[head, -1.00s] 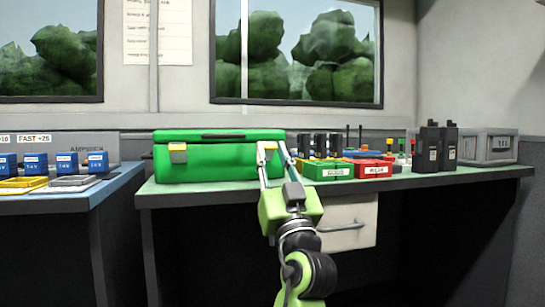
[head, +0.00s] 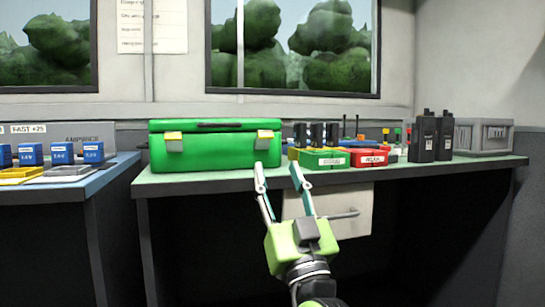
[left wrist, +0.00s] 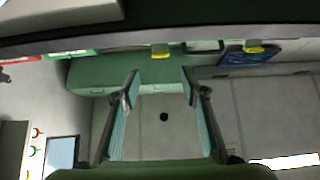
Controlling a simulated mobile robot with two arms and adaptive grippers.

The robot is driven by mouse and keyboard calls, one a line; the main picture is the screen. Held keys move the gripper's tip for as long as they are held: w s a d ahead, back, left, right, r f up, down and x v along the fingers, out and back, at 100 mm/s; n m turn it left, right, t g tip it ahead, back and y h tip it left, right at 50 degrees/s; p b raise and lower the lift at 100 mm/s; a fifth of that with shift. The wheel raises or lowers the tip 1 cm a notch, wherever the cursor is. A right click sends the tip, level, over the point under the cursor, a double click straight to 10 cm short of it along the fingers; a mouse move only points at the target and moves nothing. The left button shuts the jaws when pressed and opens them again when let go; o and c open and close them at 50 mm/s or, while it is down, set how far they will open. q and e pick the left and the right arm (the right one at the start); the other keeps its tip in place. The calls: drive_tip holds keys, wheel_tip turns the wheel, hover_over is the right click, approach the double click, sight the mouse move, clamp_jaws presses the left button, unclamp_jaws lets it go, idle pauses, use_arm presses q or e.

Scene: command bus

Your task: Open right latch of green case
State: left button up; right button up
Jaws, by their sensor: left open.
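The green case (head: 215,156) is shut on the left part of the green-topped table (head: 165,188). Its left latch (head: 173,141) and right latch (head: 264,139) are yellow and pale on the front face and look alike. My left gripper (head: 279,178) is open and empty. Its fingertips are below the right latch and a little to its right, near the table's front edge, apart from the latch. In the left wrist view the two fingers (left wrist: 160,92) are spread with nothing between them. My right gripper is not in view.
Right of the case stand green (head: 322,160) and red (head: 368,158) bins, black radios (head: 422,138) and a grey crate (head: 483,137). A drawer (head: 330,211) hangs under the table. A blue table (head: 122,165) with blue blocks is at left.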

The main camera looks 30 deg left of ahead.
use_arm(q)
drive_tip(key=shift+v, duration=1.6)
